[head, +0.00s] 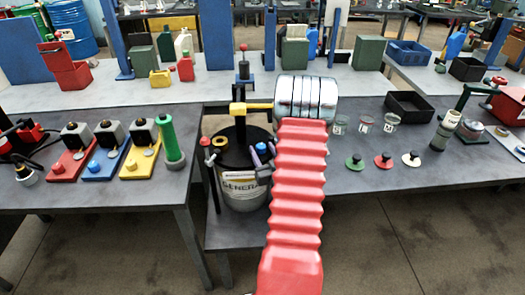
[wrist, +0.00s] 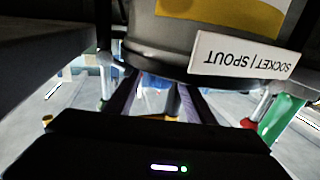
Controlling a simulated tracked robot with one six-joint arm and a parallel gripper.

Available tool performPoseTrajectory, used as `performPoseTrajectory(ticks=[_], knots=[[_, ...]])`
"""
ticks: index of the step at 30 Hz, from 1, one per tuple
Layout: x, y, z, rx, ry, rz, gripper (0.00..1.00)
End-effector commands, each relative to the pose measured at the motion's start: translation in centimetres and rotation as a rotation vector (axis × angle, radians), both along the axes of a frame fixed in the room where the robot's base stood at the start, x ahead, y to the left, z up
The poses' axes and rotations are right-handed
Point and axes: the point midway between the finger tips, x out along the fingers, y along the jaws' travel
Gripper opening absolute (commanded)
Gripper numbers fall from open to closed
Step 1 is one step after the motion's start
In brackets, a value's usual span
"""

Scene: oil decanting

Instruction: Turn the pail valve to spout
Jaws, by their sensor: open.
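The pail (head: 240,192) is pale with a black lid and a printed label, and it stands on the low middle bench. In the wrist view the pail's grey wall (wrist: 150,35) fills the top. A white plate (wrist: 245,57) reading SOCKET | SPOUT appears upside down beside it. My gripper (wrist: 160,80) is open, its two dark fingers apart just below the pail's edge in the picture. A grey piece shows between the fingers; I cannot tell whether it is the valve. In the head view my red arm hides the pail's right side, and the valve's setting cannot be read.
A black pump column (head: 241,85) and a yellow bar (head: 250,107) rise above the lid. A green cylinder (head: 170,140) and coloured base units (head: 105,150) stand on the left bench. Jars (head: 363,123) and round knobs (head: 383,160) are on the right bench.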

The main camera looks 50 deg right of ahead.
Motion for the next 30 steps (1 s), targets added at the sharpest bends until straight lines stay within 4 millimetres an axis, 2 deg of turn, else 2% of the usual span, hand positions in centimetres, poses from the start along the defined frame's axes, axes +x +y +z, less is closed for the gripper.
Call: performPoseTrajectory(ticks=[11,27,30], knots=[[0.42,-0.25,-0.02,0.001,0.001,0.000,0.48],[0.41,-0.24,-0.01,0.001,0.001,0.000,0.10],[0.41,-0.23,-0.01,0.001,0.001,0.000,0.08]])
